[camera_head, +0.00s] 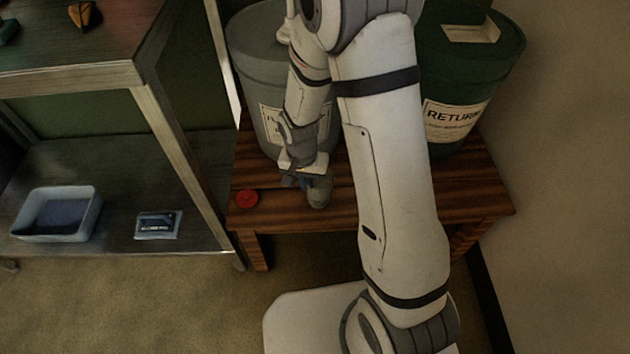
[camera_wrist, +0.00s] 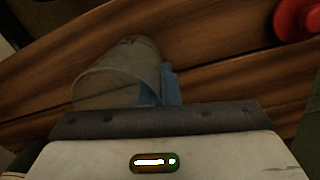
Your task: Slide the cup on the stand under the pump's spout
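The grey cup (camera_head: 318,191) is on the wooden stand (camera_head: 345,206), near its front edge. In the wrist view the cup (camera_wrist: 115,75) lies left of my blue fingertips (camera_wrist: 166,86). My gripper (camera_head: 304,182) is low over the stand, just left of the cup in the head view. Its fingers look closed together beside the cup, not around it. They seem to touch its side or nearly so. The grey bucket (camera_head: 262,65) with a paper label stands behind, partly hidden by my arm. I cannot make out the pump's spout.
A red round piece (camera_head: 247,198) is on the stand's left front, also in the wrist view (camera_wrist: 297,18). A green bucket (camera_head: 470,60) labelled RETURN stands at the right. A metal shelf (camera_head: 105,180) at the left holds a plastic tub (camera_head: 57,237) and a small labelled item (camera_head: 158,225).

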